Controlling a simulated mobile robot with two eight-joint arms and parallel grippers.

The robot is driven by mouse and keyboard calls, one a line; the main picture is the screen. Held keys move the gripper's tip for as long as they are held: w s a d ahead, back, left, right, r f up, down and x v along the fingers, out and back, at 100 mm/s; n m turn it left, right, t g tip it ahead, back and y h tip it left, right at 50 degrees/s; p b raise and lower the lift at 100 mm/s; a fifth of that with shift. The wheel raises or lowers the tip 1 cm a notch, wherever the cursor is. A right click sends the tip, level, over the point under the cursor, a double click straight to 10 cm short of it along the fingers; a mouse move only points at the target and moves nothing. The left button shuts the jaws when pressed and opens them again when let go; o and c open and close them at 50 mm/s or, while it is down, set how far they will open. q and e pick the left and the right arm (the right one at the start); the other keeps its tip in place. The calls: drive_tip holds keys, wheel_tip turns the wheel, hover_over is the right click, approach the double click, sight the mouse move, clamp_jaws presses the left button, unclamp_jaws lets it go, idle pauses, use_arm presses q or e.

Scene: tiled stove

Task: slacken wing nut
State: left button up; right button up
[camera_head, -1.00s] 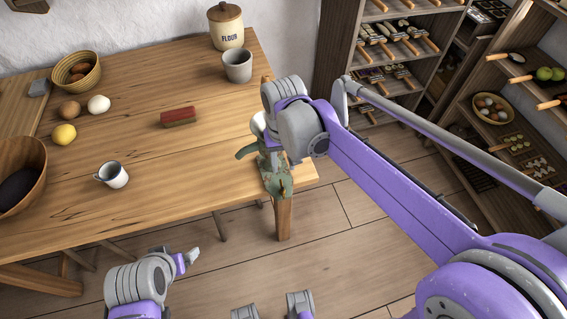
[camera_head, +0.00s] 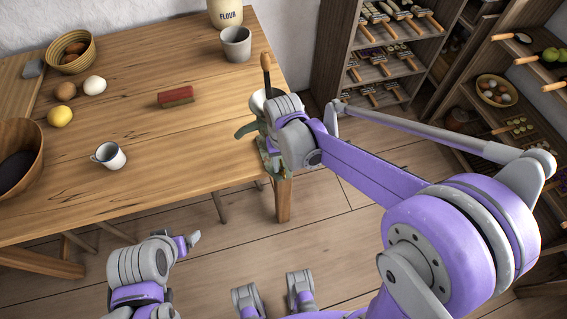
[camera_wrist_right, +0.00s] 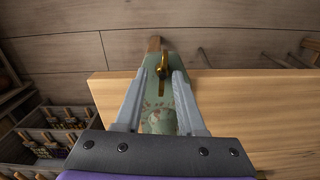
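The brass wing nut (camera_wrist_right: 162,62) shows in the right wrist view, at the far end of a worn green clamp body (camera_wrist_right: 160,118). The green metal device (camera_head: 247,129) sits at the table's right edge in the head view, partly behind my right wrist, with a wooden handle (camera_head: 266,62) sticking up. My right gripper (camera_wrist_right: 160,74) is open, one finger on each side of the green body, tips just short of the wing nut. I cannot tell whether the fingers touch anything. My left gripper (camera_head: 194,238) is low in front of the table; its opening is unclear.
The wooden table (camera_head: 150,180) holds a white mug (camera_head: 110,157), red block (camera_head: 176,97), grey cup (camera_head: 236,46), flour jar (camera_head: 226,12), lemon (camera_head: 60,116), eggs, and bowls. Shelves with tools stand at right. The floor before the table is clear.

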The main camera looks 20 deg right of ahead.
clamp_jaws()
drive_tip(key=shift+n, duration=0.3)
idle(0.3)
